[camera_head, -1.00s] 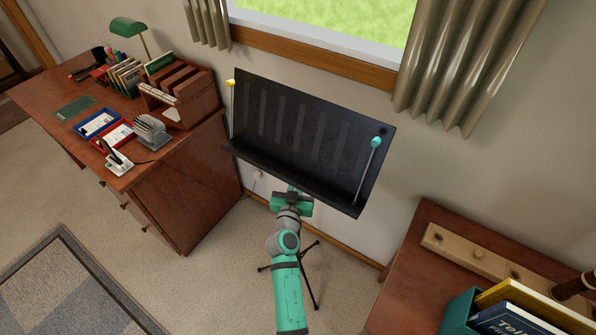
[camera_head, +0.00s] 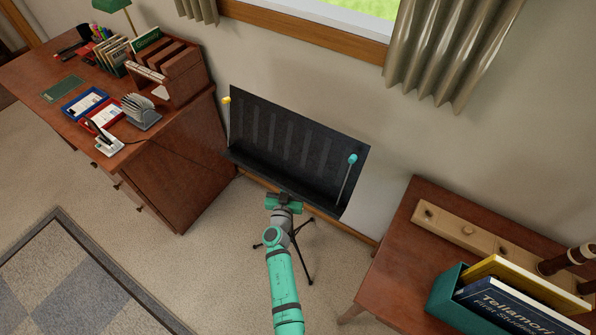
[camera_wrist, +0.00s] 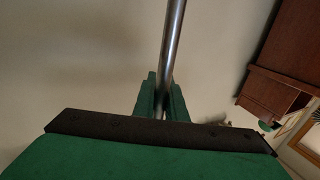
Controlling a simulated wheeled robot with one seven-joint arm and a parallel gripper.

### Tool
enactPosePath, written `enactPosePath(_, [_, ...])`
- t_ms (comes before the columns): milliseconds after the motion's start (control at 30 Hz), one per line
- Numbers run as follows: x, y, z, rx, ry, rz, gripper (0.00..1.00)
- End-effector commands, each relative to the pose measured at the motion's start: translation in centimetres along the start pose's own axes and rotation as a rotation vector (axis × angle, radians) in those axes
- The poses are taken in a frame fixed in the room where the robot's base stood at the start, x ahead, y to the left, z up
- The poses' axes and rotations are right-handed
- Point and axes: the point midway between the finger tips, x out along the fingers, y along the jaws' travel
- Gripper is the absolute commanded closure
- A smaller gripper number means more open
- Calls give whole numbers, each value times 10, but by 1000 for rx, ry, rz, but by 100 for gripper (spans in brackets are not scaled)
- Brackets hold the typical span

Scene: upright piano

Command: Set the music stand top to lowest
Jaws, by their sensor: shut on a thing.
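The music stand top (camera_head: 272,140) is a dark, slotted panel with a bottom ledge, tilted back near the wall. A yellow-tipped rod stands at its left end and a teal-tipped rod (camera_head: 348,180) at its right. Black tripod legs (camera_head: 308,265) show on the floor below. My gripper (camera_head: 284,196) is just under the ledge in the head view. In the wrist view, my gripper's green fingers (camera_wrist: 160,98) are closed around the stand's grey metal shaft (camera_wrist: 173,45). The lower shaft is hidden behind my arm in the head view.
A wooden desk (camera_head: 170,165) with trays and an organiser stands to the left. A wooden piece of furniture (camera_head: 400,270) with books in a teal box (camera_head: 450,300) stands to the right. The wall is close behind the stand. Carpet lies clear between.

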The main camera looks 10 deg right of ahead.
Motion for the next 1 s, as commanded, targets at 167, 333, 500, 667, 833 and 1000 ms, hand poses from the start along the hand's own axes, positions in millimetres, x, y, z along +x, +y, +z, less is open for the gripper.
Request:
enactPosePath(167, [1,-6,1,1,1,-9,100])
enactPosePath(333, [0,-6,2,1,-1,-10,100])
enactPosePath(500, [0,-6,4,1,-2,-10,74])
enactPosePath(667, [-1,-6,3,1,-2,-10,70])
enactPosePath(833, [-2,-6,3,1,-1,-9,70])
enactPosePath(1000, [-14,-6,4,1,-2,-10,70])
